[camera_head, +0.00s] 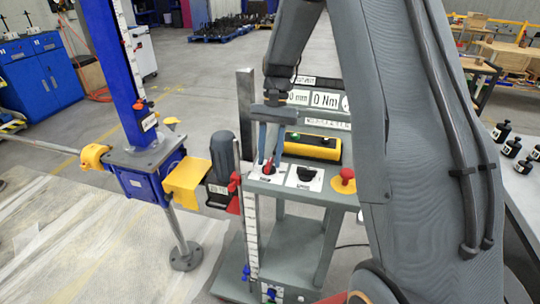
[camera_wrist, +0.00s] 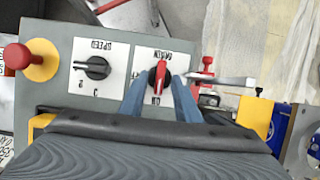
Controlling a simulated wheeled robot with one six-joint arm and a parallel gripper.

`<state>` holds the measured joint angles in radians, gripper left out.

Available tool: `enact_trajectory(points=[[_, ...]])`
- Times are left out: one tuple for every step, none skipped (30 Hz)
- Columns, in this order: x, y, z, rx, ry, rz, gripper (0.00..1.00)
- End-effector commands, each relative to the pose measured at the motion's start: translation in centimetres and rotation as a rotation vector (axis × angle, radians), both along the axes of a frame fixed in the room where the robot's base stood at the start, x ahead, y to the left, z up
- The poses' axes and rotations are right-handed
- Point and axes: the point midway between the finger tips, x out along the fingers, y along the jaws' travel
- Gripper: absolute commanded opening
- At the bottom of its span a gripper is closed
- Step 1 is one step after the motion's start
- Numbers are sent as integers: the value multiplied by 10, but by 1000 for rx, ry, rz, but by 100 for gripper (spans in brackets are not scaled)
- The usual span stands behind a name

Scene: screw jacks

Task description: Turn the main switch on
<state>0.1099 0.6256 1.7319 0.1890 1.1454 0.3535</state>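The main switch is a red knob (camera_wrist: 160,75) on a white label plate on the grey control panel (camera_wrist: 60,105). In the wrist view its handle stands close to upright in the picture, with a white mark near its upper end. It also shows small in the head view (camera_head: 268,170). My gripper (camera_wrist: 158,84) is open, with one blue fingertip on each side of the knob. A gap shows between the knob and the fingers; I cannot tell whether either touches. In the head view, my gripper (camera_head: 267,162) points down at the panel.
A black speed knob (camera_wrist: 93,68) and a red emergency button (camera_wrist: 18,56) on a yellow base sit beside the switch. A yellow box (camera_head: 312,148) and displays (camera_head: 325,100) stand behind the panel. A grey motor (camera_head: 223,158) and blue screw jack (camera_head: 145,172) stand left.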

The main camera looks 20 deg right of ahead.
Motion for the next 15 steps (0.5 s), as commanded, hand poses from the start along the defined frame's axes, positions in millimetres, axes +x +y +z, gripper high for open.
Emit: enact_trajectory(points=[[0,0,0,0,0,0,30],[0,0,0,0,0,0,30],[0,0,0,0,0,0,30],[1,0,1,-1,-1,0,30],[1,-1,2,0,-1,0,30],[3,-2,5,0,-2,0,30],[4,-2,8,0,-4,-1,30],[5,-3,11,0,-4,-1,30],[8,-4,16,-1,-4,-1,30],[9,-5,20,-1,-4,-1,30],[11,-6,25,-1,-4,-1,30],[13,-8,31,0,-5,-1,30],[15,-9,36,0,-5,-1,30],[17,-10,40,0,-5,-1,30],[18,-11,46,0,-4,-1,30]])
